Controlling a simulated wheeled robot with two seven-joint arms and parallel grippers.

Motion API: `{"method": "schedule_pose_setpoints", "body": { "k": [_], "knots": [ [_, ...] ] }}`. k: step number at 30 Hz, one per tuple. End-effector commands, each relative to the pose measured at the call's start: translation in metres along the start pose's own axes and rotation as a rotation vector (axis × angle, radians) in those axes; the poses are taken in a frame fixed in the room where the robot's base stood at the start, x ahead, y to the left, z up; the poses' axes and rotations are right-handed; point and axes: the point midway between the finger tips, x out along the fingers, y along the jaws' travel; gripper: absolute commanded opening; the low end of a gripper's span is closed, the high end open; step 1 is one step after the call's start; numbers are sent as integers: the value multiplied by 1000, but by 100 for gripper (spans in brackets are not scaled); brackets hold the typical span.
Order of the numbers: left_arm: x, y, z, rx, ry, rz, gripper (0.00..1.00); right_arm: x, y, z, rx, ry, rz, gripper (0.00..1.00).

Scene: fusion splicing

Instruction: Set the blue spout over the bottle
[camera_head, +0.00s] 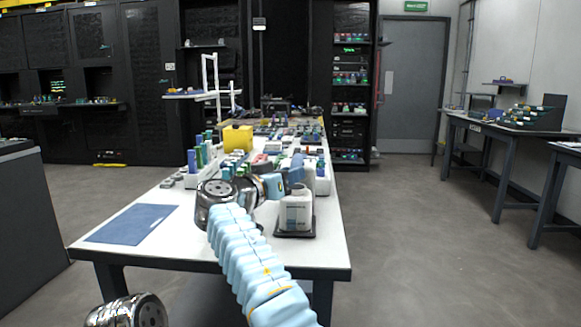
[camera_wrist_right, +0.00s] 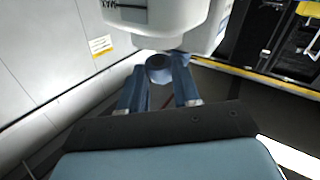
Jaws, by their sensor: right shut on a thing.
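The white bottle (camera_head: 295,212) stands upright on a small black tray (camera_head: 313,235) at the near right of the table. It also shows at the top of the right wrist view (camera_wrist_right: 165,28), close beyond my fingertips. My right gripper (camera_head: 293,176) is at the height of the bottle's top. In the right wrist view its two fingers are shut on the blue spout (camera_wrist_right: 158,68), a small round dark-blue piece between the tips. I cannot tell whether the spout touches the bottle. My left gripper is not in view.
A blue mat (camera_head: 132,224) lies on the white table (camera_head: 180,251) at the near left. Racks with blue and green items (camera_head: 197,155) and a yellow box (camera_head: 238,138) stand behind my right arm.

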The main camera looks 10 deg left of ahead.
Motion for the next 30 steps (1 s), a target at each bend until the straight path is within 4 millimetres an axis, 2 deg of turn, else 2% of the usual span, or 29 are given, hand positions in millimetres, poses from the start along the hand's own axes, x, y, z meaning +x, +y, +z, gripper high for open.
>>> {"method": "schedule_pose_setpoints", "body": {
  "k": [10,11,15,16,25,30],
  "knots": [
    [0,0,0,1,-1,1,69,3,1,2,-3,-3,6,0],
    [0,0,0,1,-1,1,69,3,1,2,-3,-4,6,35],
    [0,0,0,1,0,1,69,2,1,2,-2,-3,4,56],
    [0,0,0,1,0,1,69,2,0,2,-2,-3,4,58],
    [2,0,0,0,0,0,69,-1,0,2,-1,-2,2,58],
    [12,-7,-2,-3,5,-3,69,-24,-1,4,0,0,0,58]
  ]
}}
